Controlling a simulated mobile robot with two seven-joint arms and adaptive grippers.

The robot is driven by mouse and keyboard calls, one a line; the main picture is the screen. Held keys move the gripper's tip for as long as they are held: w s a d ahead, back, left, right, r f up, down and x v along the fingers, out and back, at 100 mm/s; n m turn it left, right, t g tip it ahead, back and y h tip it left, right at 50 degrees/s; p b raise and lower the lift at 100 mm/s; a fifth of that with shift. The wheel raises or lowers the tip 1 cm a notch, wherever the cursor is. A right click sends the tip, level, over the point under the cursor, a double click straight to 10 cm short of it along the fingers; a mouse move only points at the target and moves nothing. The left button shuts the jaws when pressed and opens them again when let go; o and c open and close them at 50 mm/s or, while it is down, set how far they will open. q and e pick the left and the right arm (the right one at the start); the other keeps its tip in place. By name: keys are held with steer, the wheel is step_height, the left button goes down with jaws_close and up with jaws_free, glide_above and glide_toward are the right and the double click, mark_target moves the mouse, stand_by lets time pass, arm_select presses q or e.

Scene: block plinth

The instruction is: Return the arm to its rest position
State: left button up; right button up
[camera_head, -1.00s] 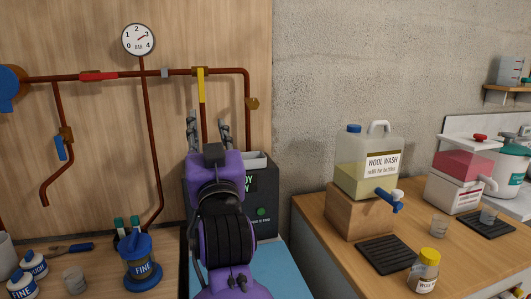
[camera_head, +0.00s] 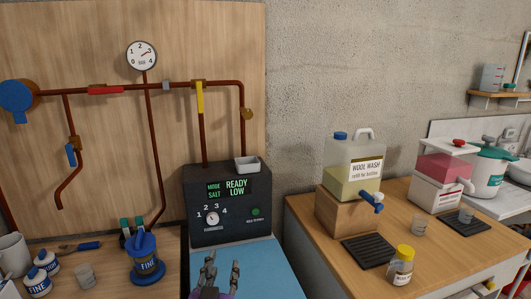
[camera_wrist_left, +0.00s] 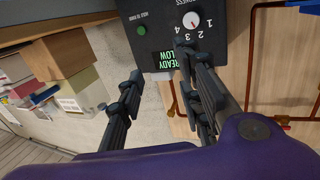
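My left gripper (camera_head: 222,274) is low in the head view, at the bottom edge, with its fingers pointing up over the blue surface (camera_head: 246,262). The fingers are apart and nothing is between them. In the left wrist view the open fingers (camera_wrist_left: 160,95) show large and empty, with the dark control box (camera_wrist_left: 158,30) beyond them, appearing upside down. In the head view the control box (camera_head: 214,232) stands clear behind the gripper, its display reading READY and LOW. My right gripper is not in view.
A wool wash jug (camera_head: 345,190) stands on a wooden block (camera_head: 340,213) on the right counter (camera_head: 455,252). A capped jar (camera_head: 401,270) is near that counter's front. A blue FINE container (camera_head: 146,265) and small bottles stand at left. Pipes (camera_head: 150,120) run along the wooden panel.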

arm_select(q)
steer(key=s+a+f+g+p, duration=0.2)
steer(key=s+f, duration=0.6)
steer(key=s, duration=0.1)
steer(key=s+a+f+g+p, duration=0.1)
steer(key=s+a+f+g, duration=0.2)
steer(key=s+f, duration=0.6)
steer(key=s+a+f+g+p, duration=0.1)
steer(key=s+f, duration=0.3)
steer(key=s, duration=0.7)
steer(key=s+a+f+g+p, duration=0.2)
steer(key=s+a+f, duration=0.1)
steer(key=s, duration=0.8)
steer(key=shift+s+a+f+g+y, duration=0.2)
steer(key=shift+s+f+g+y, duration=0.15)
steer(key=shift+f, duration=0.4)
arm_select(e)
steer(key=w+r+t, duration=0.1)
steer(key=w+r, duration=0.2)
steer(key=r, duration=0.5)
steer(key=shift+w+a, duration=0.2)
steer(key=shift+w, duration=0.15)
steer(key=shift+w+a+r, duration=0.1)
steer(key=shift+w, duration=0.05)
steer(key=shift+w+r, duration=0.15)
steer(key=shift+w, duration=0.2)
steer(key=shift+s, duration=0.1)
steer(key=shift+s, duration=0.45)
